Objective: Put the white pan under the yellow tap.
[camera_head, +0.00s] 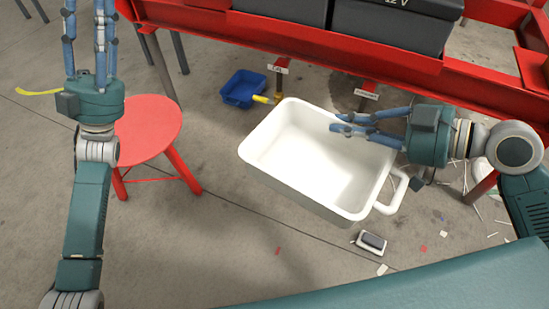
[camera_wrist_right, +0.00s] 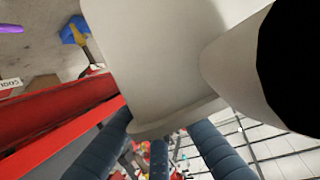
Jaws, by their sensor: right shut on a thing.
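The white pan (camera_head: 325,165) is large and rectangular, with a loop handle at its lower right corner. It appears empty. Its pale surface fills much of the right wrist view (camera_wrist_right: 150,50). The yellow tap (camera_head: 262,99) hangs below the red frame, just off the pan's upper left corner. My right gripper (camera_head: 340,124) is shut on the pan at its right side, with its fingers reaching over the inside; the exact contact is hard to see. My left gripper (camera_head: 88,10) points up at the far left, empty, fingers apart, tips cut by the top edge.
A blue tray (camera_head: 241,88) lies on the floor left of the tap. The red frame (camera_head: 290,38) with dark boxes crosses the top. A second tagged pipe (camera_head: 364,86) hangs behind the pan. A red stool (camera_head: 150,128) stands left. Small litter and a grey-white block (camera_head: 371,242) lie lower right.

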